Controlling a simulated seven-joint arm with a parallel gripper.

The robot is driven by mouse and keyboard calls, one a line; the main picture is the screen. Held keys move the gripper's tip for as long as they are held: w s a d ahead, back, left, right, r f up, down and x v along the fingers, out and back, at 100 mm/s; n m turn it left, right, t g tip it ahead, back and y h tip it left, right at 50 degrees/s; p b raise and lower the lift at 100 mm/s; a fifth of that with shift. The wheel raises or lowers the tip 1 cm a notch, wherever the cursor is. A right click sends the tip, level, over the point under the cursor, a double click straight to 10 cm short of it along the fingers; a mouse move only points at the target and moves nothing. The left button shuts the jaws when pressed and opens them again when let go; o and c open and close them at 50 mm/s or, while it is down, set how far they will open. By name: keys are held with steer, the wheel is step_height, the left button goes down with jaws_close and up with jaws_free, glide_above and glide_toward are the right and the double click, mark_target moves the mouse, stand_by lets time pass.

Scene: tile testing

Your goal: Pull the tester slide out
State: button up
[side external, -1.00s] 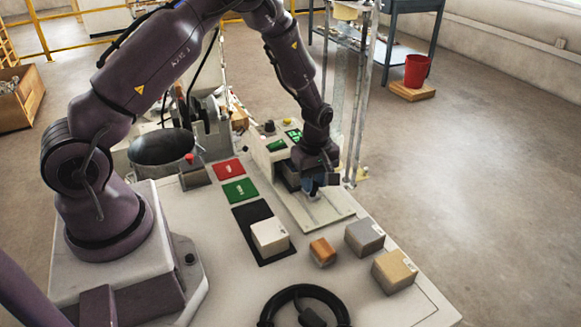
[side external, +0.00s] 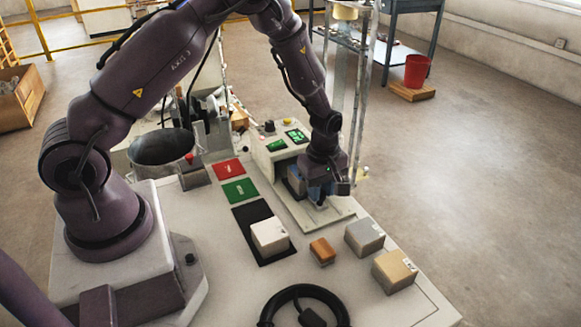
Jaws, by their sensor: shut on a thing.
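The tester (side external: 268,163) is a pale housing with green lit displays on top, standing toward the far side of the bench. A light base plate (side external: 341,212) extends from its front. My gripper (side external: 321,196) points down just in front of the housing, low over this plate. It is shut on the tester slide, but the fingers and the gripped part are mostly hidden by the gripper body. A grey-blue block-like part (side external: 297,183) shows between the gripper and the housing; I cannot tell whether it belongs to the slide.
A white block (side external: 269,235) sits on a black mat (side external: 250,214). An orange-brown block (side external: 322,250), a grey block (side external: 364,235) and a tan block (side external: 394,270) stand in front of the tester. Red (side external: 228,169) and green (side external: 240,190) pads lie left. A clear column (side external: 364,120) rises behind.

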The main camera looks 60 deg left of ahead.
steer(key=shift+d, duration=1.6)
steer(key=o, duration=0.8)
steer(key=shift+r, duration=0.1)
steer(key=shift+a+r, duration=0.2)
steer(key=shift+r, duration=2.75)
